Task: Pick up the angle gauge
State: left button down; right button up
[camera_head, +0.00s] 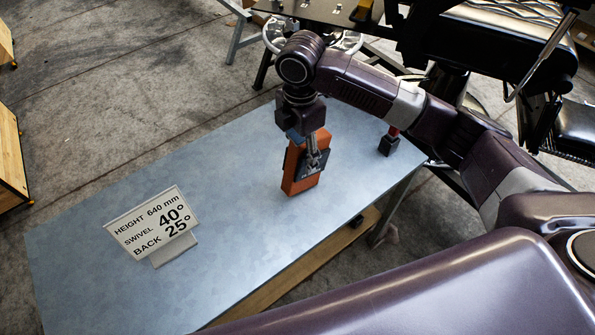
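An orange block-like object with a dark front patch (293,180), which looks like the angle gauge, is at the right part of the blue-grey table. It looks upright and a little tilted; I cannot tell whether its lower end touches the table. My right gripper (312,158) points down at it from above. One finger lies across its front face, and the other finger is hidden behind it or by the gripper body. Whether the fingers press on it does not show. My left gripper is not in view.
A white sign (155,226) reading height 640 mm, swivel 40°, back 25° stands on the table (225,265). A small black and red object (388,142) stands near the right edge. Black chair parts (490,40) are beyond. The table's left and middle are mostly clear.

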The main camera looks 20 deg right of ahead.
aim_at(299, 172)
jog(key=shift+s+f, duration=0.3)
jog(key=shift+f, duration=0.05)
notch_tip(299, 172, down, 6)
jog(key=shift+s+a+r+p, duration=0.15)
jog(key=shift+p, duration=0.4)
jog(key=shift+s+a+f, duration=0.1)
jog(key=shift+s+f, duration=0.05)
jog(key=shift+f, duration=0.4)
jog(key=shift+w+d+f, duration=0.4)
jog(key=shift+w+d, duration=0.2)
jog(key=shift+c, duration=0.2)
jog(key=shift+r, duration=0.1)
jog(key=shift+c, duration=1.4)
jog(key=shift+a+r, duration=0.15)
jog(key=shift+a, duration=0.15)
jog(key=shift+c, duration=1.2)
jog(key=shift+a, duration=0.15)
jog(key=shift+c, duration=1.1)
jog(key=c, duration=0.4)
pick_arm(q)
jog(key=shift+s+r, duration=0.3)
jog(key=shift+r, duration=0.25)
pick_arm(e)
jog(key=shift+r, duration=0.2)
jog(key=shift+c, duration=0.8)
